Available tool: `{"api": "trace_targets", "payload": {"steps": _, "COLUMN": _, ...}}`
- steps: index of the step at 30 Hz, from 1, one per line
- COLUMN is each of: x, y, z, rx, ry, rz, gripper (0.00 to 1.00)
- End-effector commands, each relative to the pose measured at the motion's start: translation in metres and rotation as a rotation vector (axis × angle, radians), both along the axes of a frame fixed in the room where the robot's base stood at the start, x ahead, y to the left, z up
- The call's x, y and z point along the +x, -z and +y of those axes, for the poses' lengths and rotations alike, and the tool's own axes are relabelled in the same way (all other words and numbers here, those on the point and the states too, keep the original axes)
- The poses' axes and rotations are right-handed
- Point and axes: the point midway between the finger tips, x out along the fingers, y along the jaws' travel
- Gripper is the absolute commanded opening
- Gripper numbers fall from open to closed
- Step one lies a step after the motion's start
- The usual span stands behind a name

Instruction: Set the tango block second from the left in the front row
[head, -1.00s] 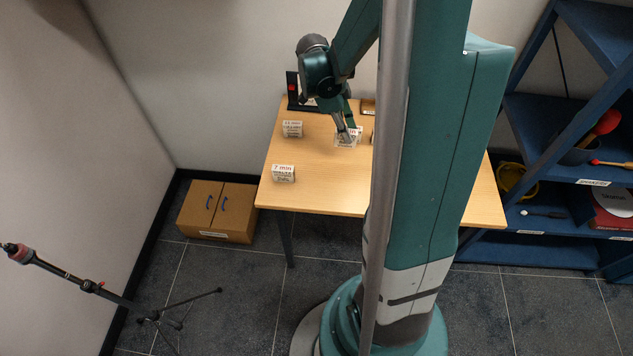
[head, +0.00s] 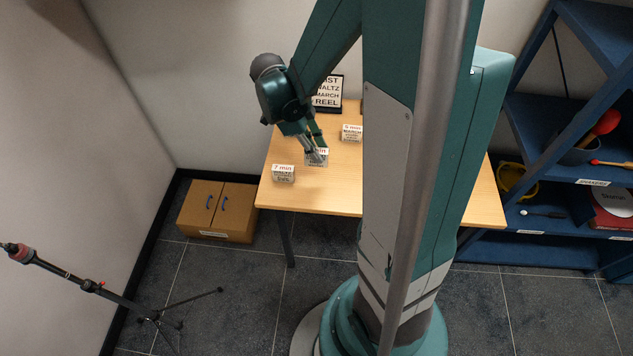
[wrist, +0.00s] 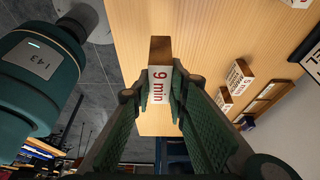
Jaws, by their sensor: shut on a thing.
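My gripper (head: 316,152) is shut on a wooden block with a white label (head: 318,161), over the front left part of the table. In the wrist view this block (wrist: 160,80) reads "9 min" in red and sits between the two fingertips (wrist: 158,98). The word "tango" is not readable on it. A "7 min" block (head: 283,173), apparently the waltz, stands at the front left, a short gap left of the held block. I cannot tell whether the held block touches the table.
A "5 min" march block (head: 351,132) stands behind and right; it also shows in the wrist view (wrist: 239,76). A black-framed list (head: 327,92) with waltz, march and reel stands at the back of the wooden table (head: 340,197). My column hides much of the table's right.

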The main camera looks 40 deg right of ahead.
Motion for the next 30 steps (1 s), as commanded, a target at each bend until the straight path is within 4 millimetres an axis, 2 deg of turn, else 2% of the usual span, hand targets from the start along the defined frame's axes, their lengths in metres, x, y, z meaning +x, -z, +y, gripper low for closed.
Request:
{"api": "trace_targets", "payload": {"steps": 11, "x": 0.0, "y": 0.005, "z": 0.0, "rx": 0.0, "ry": 0.0, "rz": 0.0, "gripper": 0.04}}
{"api": "trace_targets", "payload": {"steps": 24, "x": 0.0, "y": 0.051, "z": -0.001, "rx": 0.0, "ry": 0.0, "rz": 0.0, "gripper": 0.04}}
{"api": "trace_targets", "payload": {"steps": 30, "x": 0.0, "y": 0.059, "z": -0.001, "rx": 0.0, "ry": 0.0, "rz": 0.0, "gripper": 0.04}}
